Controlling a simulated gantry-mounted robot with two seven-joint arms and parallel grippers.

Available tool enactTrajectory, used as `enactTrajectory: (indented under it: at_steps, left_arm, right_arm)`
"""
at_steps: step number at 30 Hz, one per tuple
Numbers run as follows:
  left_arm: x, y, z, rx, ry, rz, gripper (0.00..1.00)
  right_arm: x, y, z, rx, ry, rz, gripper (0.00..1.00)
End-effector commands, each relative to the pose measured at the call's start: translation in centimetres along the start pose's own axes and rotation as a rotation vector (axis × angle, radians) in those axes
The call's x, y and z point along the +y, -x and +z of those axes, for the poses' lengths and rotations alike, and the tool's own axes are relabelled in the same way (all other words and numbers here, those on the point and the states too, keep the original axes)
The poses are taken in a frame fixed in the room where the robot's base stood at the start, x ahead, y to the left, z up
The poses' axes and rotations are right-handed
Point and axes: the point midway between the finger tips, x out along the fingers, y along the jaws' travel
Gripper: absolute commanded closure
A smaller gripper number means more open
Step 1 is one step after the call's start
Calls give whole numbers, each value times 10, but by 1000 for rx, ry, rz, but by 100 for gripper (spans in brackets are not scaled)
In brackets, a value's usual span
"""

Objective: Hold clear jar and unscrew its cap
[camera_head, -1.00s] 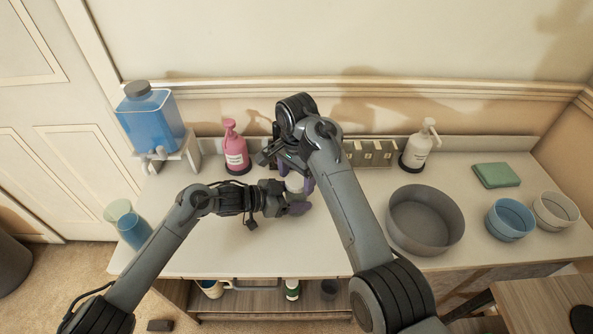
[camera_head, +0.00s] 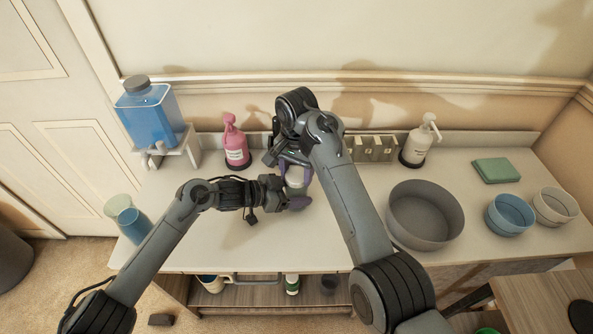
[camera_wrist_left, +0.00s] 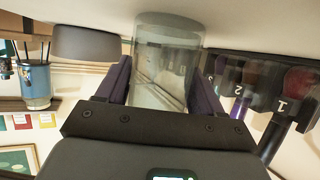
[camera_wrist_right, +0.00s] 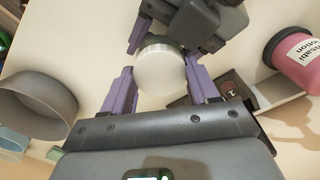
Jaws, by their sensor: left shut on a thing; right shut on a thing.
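The clear jar (camera_wrist_left: 166,62) shows in the left wrist view between the purple fingers of my left gripper (camera_wrist_left: 163,75), which is shut on its body. Its white round cap (camera_wrist_right: 161,70) shows in the right wrist view between the purple fingers of my right gripper (camera_wrist_right: 161,85), which is shut on it from above. In the head view the white cap (camera_head: 295,178) shows at the middle of the counter, with my left gripper (camera_head: 293,199) coming from the left and my right gripper (camera_head: 292,172) above. Most of the jar is hidden there.
A pink pump bottle (camera_head: 235,150) and a blue dispenser (camera_head: 150,115) stand at the back left. A white pump bottle (camera_head: 417,145), grey basin (camera_head: 425,218), green cloth (camera_head: 496,170) and bowls (camera_head: 509,215) are to the right. The counter's front left (camera_head: 215,250) is clear.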

Motion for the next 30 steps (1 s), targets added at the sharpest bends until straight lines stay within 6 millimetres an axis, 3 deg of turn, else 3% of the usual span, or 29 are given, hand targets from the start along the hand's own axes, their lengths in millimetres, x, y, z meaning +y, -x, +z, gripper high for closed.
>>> enactTrajectory:
  at_steps: [6,7,12,22,30]
  left_arm:
    - [0,0,0,0,0,-1,100]
    - [0,0,0,0,0,-1,100]
    - [0,0,0,0,0,-1,100]
    - [0,0,0,0,0,0,100]
    - [0,0,0,0,0,0,100]
  right_arm:
    - [0,0,0,0,0,0,77]
    - [0,0,0,0,0,0,38]
    - [0,0,0,0,-1,0,15]
    - [0,3,0,1,-1,-1,15]
    - [-1,29,0,2,-1,-2,15]
